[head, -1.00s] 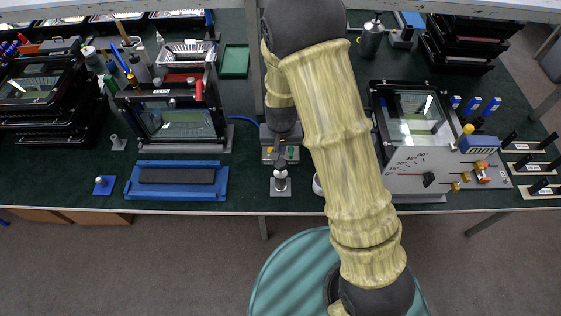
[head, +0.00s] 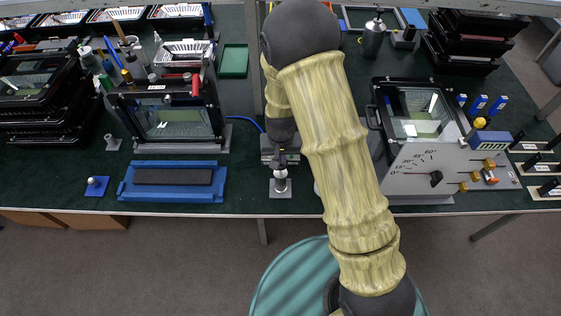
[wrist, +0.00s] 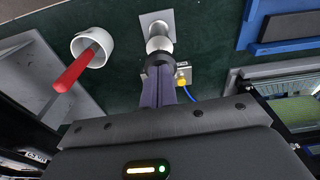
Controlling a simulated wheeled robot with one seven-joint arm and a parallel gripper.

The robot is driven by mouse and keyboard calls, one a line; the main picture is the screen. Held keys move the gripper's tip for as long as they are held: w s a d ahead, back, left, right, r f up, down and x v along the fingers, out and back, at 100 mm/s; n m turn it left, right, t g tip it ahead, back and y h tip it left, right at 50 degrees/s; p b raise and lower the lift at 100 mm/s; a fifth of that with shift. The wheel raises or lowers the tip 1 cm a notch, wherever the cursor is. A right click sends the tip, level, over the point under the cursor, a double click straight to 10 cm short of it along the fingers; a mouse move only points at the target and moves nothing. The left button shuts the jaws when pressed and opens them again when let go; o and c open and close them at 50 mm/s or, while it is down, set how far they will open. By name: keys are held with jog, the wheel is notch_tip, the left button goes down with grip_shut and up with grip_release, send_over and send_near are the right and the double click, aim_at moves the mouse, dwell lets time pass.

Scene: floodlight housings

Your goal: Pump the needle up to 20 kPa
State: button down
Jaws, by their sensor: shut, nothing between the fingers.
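A grey housing (head: 400,165) at the right carries a printed scale with 0, 15, 45 and 60 legible and a black pointer or knob (head: 436,178) on its face. I cannot tell an exact reading. A small post with a white ball top (head: 280,184) stands on a grey plate near the table's front edge. It also shows in the wrist view (wrist: 159,44). My gripper (wrist: 158,66) is shut and empty, its fingertips at a dark collar close to the post. I cannot tell whether they touch. In the head view my gripper (head: 281,157) is just behind the post.
A white cup (wrist: 85,42) holding a red-handled tool is beside the post in the wrist view. A small box with a yellow part (wrist: 182,78) is partly behind my fingers. A blue tray (head: 125,190) lies left, beside a glass-fronted frame (head: 165,118). Dark green table is bare between tray and post.

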aim_at(281, 166)
notch_tip(281, 166, down, 4)
jog(key=b, duration=0.3)
jog(key=shift+f, duration=0.25)
jog(key=shift+r, duration=0.25)
jog(key=s, duration=0.1)
jog(key=s+r, duration=0.1)
jog(key=s, duration=0.1)
jog(key=shift+p, duration=0.3)
